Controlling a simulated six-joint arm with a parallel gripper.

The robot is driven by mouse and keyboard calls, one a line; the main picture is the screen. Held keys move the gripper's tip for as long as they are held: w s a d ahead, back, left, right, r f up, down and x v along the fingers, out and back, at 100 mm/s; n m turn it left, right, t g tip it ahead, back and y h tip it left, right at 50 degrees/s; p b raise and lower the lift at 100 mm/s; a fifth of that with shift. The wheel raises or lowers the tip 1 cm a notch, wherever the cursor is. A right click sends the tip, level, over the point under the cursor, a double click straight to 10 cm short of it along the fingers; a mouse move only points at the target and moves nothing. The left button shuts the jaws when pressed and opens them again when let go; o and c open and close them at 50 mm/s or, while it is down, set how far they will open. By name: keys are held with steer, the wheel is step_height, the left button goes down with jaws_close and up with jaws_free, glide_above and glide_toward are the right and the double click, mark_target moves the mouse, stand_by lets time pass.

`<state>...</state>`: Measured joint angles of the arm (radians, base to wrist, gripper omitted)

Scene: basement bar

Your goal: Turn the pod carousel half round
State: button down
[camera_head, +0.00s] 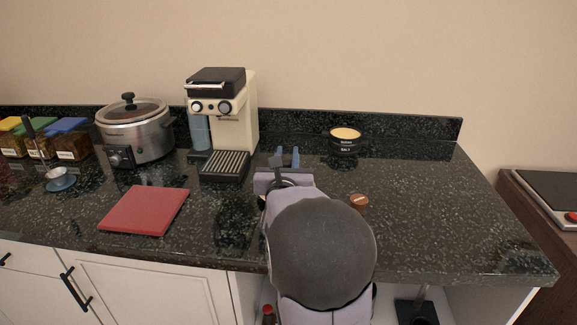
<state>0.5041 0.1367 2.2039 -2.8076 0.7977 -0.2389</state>
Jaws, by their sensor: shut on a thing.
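My gripper (287,157) is over the counter, right of the coffee machine's drip tray, with its blue fingertips pointing away from the camera. It is shut on the pod carousel; my arm and gripper hide the gripped part. Most of the carousel is hidden behind my arm, so its turn angle cannot be told. A small brown-topped piece (358,202), perhaps a pod, shows just right of my arm. Whether either belongs to the carousel is unclear.
A cream coffee machine (236,120) and a steel slow cooker (138,135) stand at the back left. A red board (145,210) lies in front. A black salt jar (344,148) stands behind, right of my gripper. The dark counter (440,215) is clear at right.

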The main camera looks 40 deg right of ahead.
mark_target(286, 166)
steer(key=shift+r, duration=0.1)
stand_by(0.5)
steer(key=c, duration=1.5)
jaws_free()
steer(key=shift+a, duration=0.15)
steer(key=shift+b+v, duration=0.75)
steer(key=shift+v, duration=2.85)
